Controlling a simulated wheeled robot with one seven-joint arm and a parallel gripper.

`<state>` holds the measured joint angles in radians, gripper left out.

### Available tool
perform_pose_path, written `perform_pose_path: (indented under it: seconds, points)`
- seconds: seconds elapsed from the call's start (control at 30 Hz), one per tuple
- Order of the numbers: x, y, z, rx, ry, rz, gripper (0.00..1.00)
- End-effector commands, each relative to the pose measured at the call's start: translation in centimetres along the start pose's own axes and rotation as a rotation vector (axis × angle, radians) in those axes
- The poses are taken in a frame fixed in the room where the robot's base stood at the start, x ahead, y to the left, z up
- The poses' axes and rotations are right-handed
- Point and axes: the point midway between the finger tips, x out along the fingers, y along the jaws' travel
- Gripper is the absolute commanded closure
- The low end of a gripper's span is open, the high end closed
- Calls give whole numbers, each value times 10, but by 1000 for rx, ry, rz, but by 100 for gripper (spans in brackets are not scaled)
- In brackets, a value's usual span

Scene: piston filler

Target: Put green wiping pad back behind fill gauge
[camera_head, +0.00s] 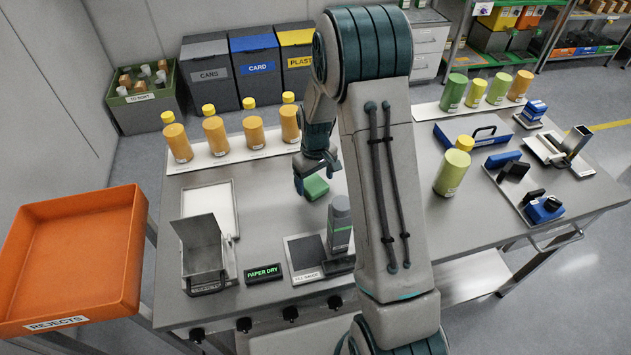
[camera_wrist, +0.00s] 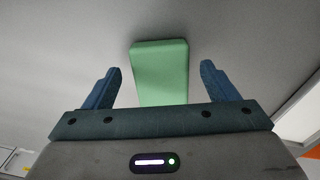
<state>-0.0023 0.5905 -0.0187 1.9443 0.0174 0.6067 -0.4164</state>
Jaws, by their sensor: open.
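The green wiping pad (camera_head: 315,187) lies on the steel table, behind the grey bottle. In the wrist view the pad (camera_wrist: 160,72) sits between my two blue fingers, with a gap on each side. My gripper (camera_head: 312,182) is open and close to the pad; it also shows in the wrist view (camera_wrist: 160,85). The fill gauge (camera_head: 306,262) is a dark plate with a label at the table's front. A grey bottle (camera_head: 339,225) stands at its right side. My arm hides the table just right of the bottle.
A "PAPER DRY" sign (camera_head: 264,273) and a metal bin (camera_head: 203,250) stand left of the gauge. Orange bottles (camera_head: 214,132) line the back edge. A green bottle (camera_head: 452,172) stands right of my arm. An orange rejects tray (camera_head: 75,255) is at far left.

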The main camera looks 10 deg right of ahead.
Motion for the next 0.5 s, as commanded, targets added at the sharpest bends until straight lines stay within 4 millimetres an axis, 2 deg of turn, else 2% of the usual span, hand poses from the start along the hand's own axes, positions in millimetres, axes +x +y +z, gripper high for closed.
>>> perform_pose_path:
  seconds: [0.3,0.5]
  points:
    - [-66,0,-1,0,5,2,20]
    - [-97,0,0,0,2,1,20]
